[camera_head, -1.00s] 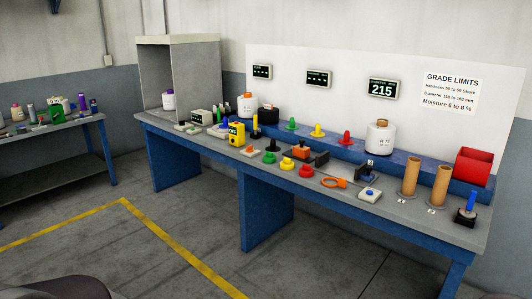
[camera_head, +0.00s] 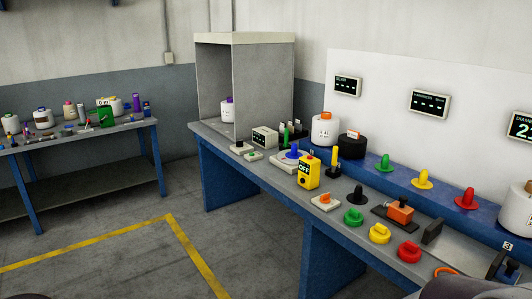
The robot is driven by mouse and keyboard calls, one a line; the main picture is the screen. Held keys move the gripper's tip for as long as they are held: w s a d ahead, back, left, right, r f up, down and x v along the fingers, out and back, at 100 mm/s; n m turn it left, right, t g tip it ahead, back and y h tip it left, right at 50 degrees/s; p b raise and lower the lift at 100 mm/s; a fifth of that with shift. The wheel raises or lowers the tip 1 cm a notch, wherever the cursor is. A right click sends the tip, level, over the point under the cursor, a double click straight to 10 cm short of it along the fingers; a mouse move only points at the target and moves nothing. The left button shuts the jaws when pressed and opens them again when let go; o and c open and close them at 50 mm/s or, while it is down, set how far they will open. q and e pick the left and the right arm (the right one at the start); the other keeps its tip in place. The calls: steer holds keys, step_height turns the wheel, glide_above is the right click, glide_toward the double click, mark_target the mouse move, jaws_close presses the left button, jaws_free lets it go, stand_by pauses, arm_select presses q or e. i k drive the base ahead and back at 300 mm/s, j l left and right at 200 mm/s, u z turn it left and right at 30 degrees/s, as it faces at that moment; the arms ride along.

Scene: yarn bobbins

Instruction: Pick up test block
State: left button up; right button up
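No object in view is labelled as the test block, and I cannot tell which one it is. Block-like things on the workbench (camera_head: 262,181) include a yellow device marked OFF (camera_head: 309,172), an orange piece on a dark base (camera_head: 400,211), and a small orange piece on a white pad (camera_head: 325,199). A green box-like thing (camera_head: 101,117) stands on the left table (camera_head: 62,145). Neither of my grippers is in view. A dark rounded shape at the bottom right edge may be part of me.
Green, yellow and red knobs (camera_head: 379,234) line the bench's front; similar coloured pegs (camera_head: 422,180) stand on the raised blue shelf behind. A grey booth (camera_head: 214,85) holds a white bobbin (camera_head: 227,111). Yellow floor lines (camera_head: 192,251) cross the open floor between the tables.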

mark_target(351, 145)
steer(key=i+j+z, duration=0.2)
steer(key=i, duration=0.3)
steer(key=i+j+z, duration=0.25)
steer(key=i, duration=0.3)
steer(key=i+j+z, duration=0.2)
steer(key=i, duration=0.3)
